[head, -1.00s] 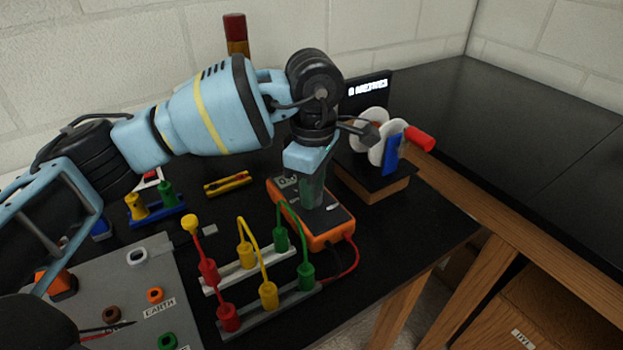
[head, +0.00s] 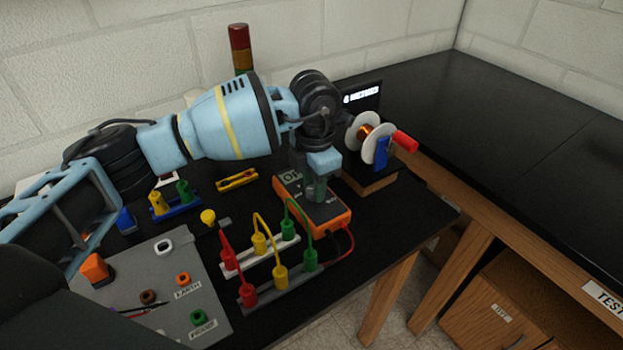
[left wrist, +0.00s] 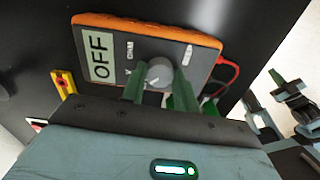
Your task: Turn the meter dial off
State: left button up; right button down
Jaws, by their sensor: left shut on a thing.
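The meter is an orange-edged box with a dark face (head: 328,218), lying on the black bench in the head view. In the left wrist view the meter (left wrist: 205,42) shows OFF on its display (left wrist: 100,58). Its round grey dial (left wrist: 160,72) sits between the green fingers of my left gripper (left wrist: 158,90). My left gripper (head: 317,195) points down over the meter and is shut on the dial. In the head view the gripper hides the dial. What looks like my right gripper (left wrist: 286,92) shows small at the right of the left wrist view; its jaws are unclear.
Terminal strips with red, yellow and green plugs (head: 280,275) stand close to the meter's near side. A red lead (head: 348,245) leaves the meter. A coil winder with a red handle (head: 404,141) stands behind it. A grey panel (head: 190,265) lies left.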

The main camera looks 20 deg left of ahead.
pick_arm(q)
jog(key=shift+n+p, duration=0.65)
jog(key=shift+n, duration=0.55)
pick_arm(e)
jog(key=shift+w+d+r+t, duration=0.2)
jog(key=shift+w+r+t, duration=0.1)
jog(key=shift+w+r, duration=0.7)
jog(key=shift+s+r, duration=0.1)
pick_arm(q)
jog(key=o, duration=1)
pick_arm(e)
jog(key=shift+a, duration=0.15)
pick_arm(q)
jog(key=shift+r, duration=3.9)
jog(key=shift+f, duration=0.1)
pick_arm(e)
jog(key=shift+s, duration=0.1)
